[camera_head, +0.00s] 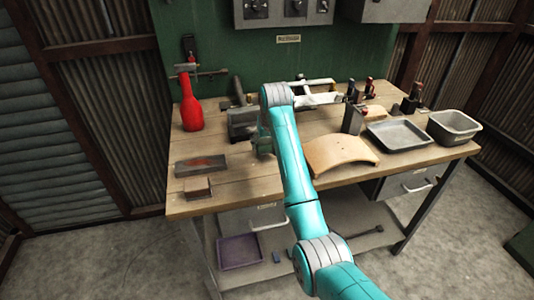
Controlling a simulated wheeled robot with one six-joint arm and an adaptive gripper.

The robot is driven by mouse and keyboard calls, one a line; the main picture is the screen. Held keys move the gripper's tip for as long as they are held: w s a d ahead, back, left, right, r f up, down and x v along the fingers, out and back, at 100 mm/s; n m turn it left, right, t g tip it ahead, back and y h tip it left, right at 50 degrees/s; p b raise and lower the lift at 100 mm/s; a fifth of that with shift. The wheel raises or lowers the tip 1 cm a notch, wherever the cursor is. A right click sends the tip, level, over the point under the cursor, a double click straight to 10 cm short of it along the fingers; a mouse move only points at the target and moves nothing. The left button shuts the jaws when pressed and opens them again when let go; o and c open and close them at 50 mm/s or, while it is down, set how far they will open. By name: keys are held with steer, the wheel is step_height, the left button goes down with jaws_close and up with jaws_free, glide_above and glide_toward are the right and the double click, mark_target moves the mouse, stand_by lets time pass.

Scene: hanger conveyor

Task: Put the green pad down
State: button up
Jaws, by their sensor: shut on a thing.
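My teal arm reaches over the wooden workbench, and my gripper (262,138) is at its far end, mostly hidden behind the arm's own links. A small dark green piece (264,147) shows there, just left of the arm, and it looks like the green pad in the shut jaws. Its outline is partly hidden, and I cannot tell whether it touches the bench top.
A curved tan panel (340,155), a grey tray (397,136) and a metal bin (453,127) stand right. Bare wood shows at front left.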

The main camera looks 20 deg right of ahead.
mark_target(267, 159)
steer(key=shift+f, duration=2.05)
steer(key=shift+f, duration=0.15)
steer(key=o, duration=1.2)
steer(key=v, duration=1.2)
